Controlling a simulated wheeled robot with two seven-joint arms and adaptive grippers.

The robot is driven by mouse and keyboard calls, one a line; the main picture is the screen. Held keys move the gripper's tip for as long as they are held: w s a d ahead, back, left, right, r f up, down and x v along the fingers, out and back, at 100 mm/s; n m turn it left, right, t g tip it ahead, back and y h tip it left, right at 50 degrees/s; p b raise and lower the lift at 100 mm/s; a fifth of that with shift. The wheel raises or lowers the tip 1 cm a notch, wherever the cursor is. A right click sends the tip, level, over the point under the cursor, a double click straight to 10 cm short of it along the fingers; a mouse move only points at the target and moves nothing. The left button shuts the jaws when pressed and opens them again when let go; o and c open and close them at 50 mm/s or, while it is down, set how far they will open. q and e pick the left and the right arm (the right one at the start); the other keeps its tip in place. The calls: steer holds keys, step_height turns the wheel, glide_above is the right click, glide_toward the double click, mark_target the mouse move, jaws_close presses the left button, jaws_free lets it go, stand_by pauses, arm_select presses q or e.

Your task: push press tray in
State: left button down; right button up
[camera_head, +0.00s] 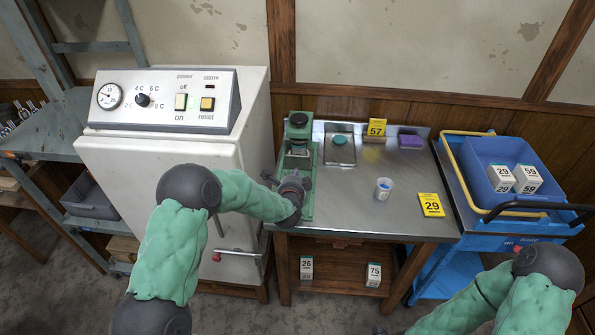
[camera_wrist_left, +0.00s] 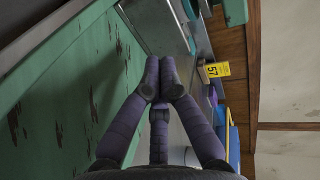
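The green press (camera_head: 312,205) stands at the left end of the metal bench, with a dark round knob (camera_head: 298,119) on top. My left gripper (camera_head: 297,180) is at the front of the press and covers its lower part. The press tray cannot be made out clearly behind it. In the left wrist view the fingertips (camera_wrist_left: 163,72) meet with nothing seen between them. Beside them are a scratched green surface (camera_wrist_left: 55,100) and a grey metal plate (camera_wrist_left: 160,25); contact cannot be told. My right arm shows at the lower right, but its gripper is out of view.
A metal tray (camera_head: 340,129) with a teal lid, a purple block (camera_head: 410,141), a white cup (camera_head: 383,189) and yellow cards 57 (camera_head: 377,128) and 29 (camera_head: 431,205) are on the bench. A white control cabinet (camera_head: 120,160) stands left; a blue cart (camera_head: 475,215) stands right.

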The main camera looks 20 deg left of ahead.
arm_select(q)
steer(key=shift+s+r, duration=0.1)
steer(key=shift+s, duration=0.35)
steer(key=p+v, duration=0.2)
steer(key=v, duration=0.3)
steer(key=shift+s+d+r, duration=0.1)
steer(key=shift+s, duration=0.05)
steer(key=shift+s+d+r, duration=0.1)
steer(key=shift+s+d, duration=0.05)
steer(key=shift+s, duration=0.55)
